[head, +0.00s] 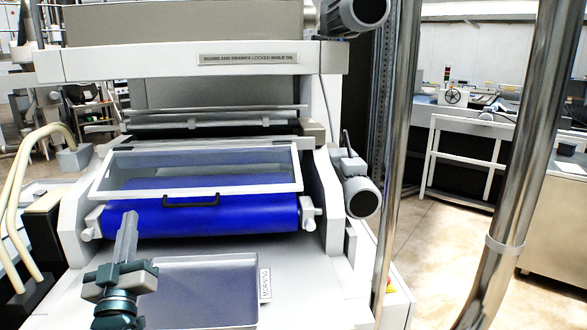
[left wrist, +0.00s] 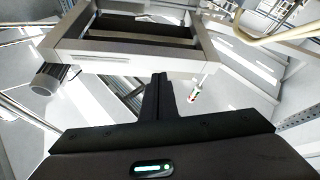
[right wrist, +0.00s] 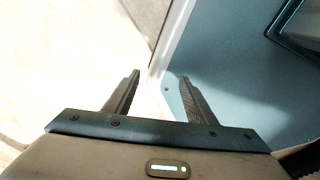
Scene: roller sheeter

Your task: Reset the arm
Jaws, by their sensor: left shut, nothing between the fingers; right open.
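My left gripper (head: 129,222) stands upright in front of the roller sheeter, its fingers together and empty. In the head view its tips overlap the left part of the blue roller (head: 240,218); I cannot tell if they touch it. The left gripper also shows shut in the left wrist view (left wrist: 159,80). My right gripper (right wrist: 158,78) shows only in the right wrist view, with its two fingers apart and nothing between them. The clear guard (head: 200,168) with a white frame and a black handle (head: 191,201) lies over the roller.
A motor (head: 358,186) juts out at the machine's right side. Shiny metal posts (head: 398,150) stand right of it. Open floor (head: 440,230) lies beyond.

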